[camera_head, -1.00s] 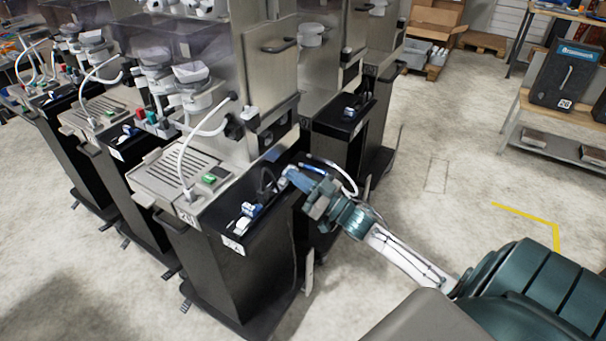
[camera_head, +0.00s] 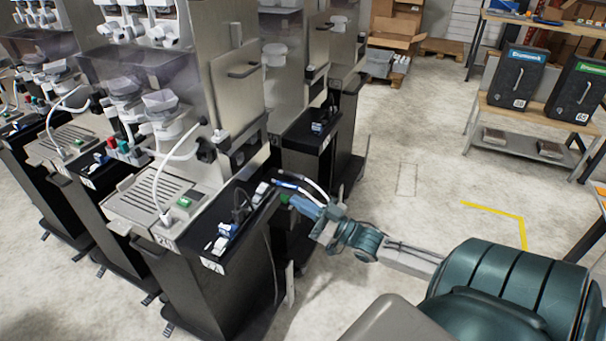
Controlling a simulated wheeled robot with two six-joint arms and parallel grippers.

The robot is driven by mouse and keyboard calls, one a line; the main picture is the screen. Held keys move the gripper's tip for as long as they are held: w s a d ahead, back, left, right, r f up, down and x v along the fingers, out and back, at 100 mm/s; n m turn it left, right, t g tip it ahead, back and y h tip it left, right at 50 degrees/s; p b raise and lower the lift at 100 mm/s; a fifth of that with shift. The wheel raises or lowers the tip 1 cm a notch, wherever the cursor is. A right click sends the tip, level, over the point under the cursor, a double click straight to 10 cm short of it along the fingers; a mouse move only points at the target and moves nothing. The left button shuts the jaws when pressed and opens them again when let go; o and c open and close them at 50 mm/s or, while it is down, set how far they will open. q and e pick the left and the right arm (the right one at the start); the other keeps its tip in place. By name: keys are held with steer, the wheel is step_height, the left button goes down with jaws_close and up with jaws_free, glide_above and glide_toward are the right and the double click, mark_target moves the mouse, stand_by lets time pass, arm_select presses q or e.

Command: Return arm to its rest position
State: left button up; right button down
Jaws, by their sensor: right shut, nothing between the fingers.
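My right arm (camera_head: 405,258) comes in from the lower right and reaches left toward the nearest dispenser. My right gripper (camera_head: 299,203) is at the end of it, close to the right edge of that dispenser's black side shelf (camera_head: 234,217). It is small and partly blends with the shelf behind it, and it holds nothing. I cannot tell whether it touches the shelf. My left gripper is not in view.
Several dispensers stand in a row on the left; the nearest has a drip grid (camera_head: 160,200) and white hoses. A shelf rack (camera_head: 531,143) with two black containers is at the right. Open floor (camera_head: 400,165) with a yellow line lies between.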

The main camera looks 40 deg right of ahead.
steer(key=shift+s+d+f, duration=0.1)
steer(key=shift+s+d, duration=0.05)
stand_by(0.3)
steer(key=s+d+f+m+g+h, duration=0.1)
steer(key=d+f+m+h, duration=0.15)
steer(key=f, duration=0.75)
steer(key=d+f+m+g+h, duration=0.15)
steer(key=d+f+h, duration=0.25)
steer(key=f, duration=0.5)
steer(key=s+d+f+g+h, duration=0.1)
steer(key=s+f+g+h, duration=0.2)
steer(key=f, duration=0.6)
steer(key=s+f+g, duration=0.2)
steer(key=s+f, duration=0.3)
steer(key=f, duration=0.4)
steer(key=s+a+f+g, duration=0.3)
steer(key=s+a+f, duration=0.1)
steer(key=s+f, duration=0.45)
steer(key=s+a+f+g, duration=0.35)
steer(key=s+f, duration=0.35)
steer(key=f, duration=0.3)
steer(key=s+a+f+g, duration=0.2)
steer(key=s+a+f, duration=0.1)
steer(key=s+a, duration=0.2)
steer(key=s+a+f+g, duration=0.3)
steer(key=s+a+f, duration=0.1)
steer(key=s, duration=0.6)
steer(key=shift+s+a+f, duration=0.15)
steer(key=shift+s+a, duration=0.1)
steer(key=shift+a, duration=0.45)
